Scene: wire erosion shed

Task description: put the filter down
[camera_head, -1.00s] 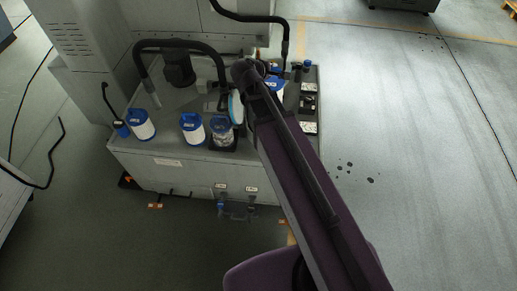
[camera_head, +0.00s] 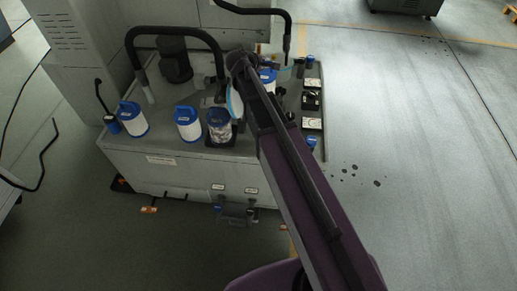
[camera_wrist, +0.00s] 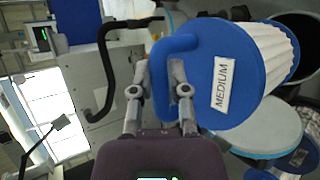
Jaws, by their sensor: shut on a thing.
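The filter (camera_wrist: 240,75) has a blue end cap with a label reading MEDIUM, a blue loop handle and white pleats. In the wrist view my gripper (camera_wrist: 160,82) is shut on its handle, and the filter extends to the right, tilted. In the head view the filter (camera_head: 268,76) shows as a bit of blue and white beside the end of my arm, over the grey tank unit (camera_head: 170,158). My arm hides most of it and the jaws there. I cannot tell its height above the unit.
A pale blue-rimmed disc (camera_head: 235,103) is beside my arm. A black hose (camera_head: 172,30) arches behind. Small items (camera_head: 312,102) occupy the right side.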

